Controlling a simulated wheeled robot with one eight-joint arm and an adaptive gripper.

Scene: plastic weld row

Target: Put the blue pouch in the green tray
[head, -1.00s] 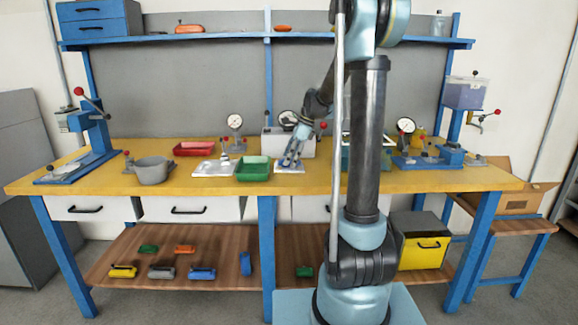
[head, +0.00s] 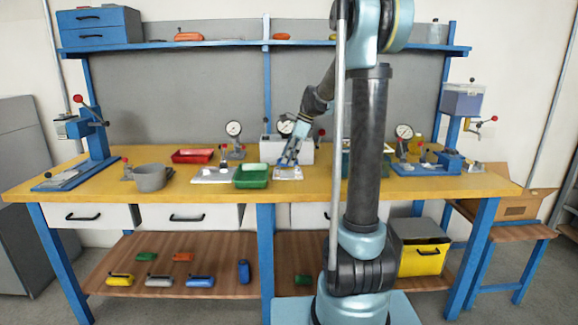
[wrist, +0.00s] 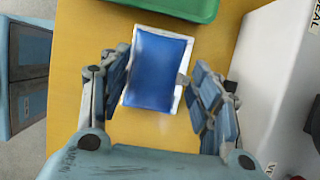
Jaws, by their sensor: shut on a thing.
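The blue pouch (wrist: 158,72), a flat blue rectangle with a pale border, lies between the fingers of my gripper (wrist: 160,92) in the wrist view. My gripper is shut on it, with a finger at each side. In the head view my gripper (head: 289,163) points down at the pouch (head: 288,174), just right of the green tray (head: 252,183). I cannot tell whether the pouch touches the table. The tray's edge also shows at the top of the wrist view (wrist: 180,8). The tray looks empty in the head view.
Left of the green tray are a white plate fixture (head: 212,175), a red tray (head: 192,156) and a grey pot (head: 151,178). The yellow tabletop (head: 225,197) is clear along its front.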

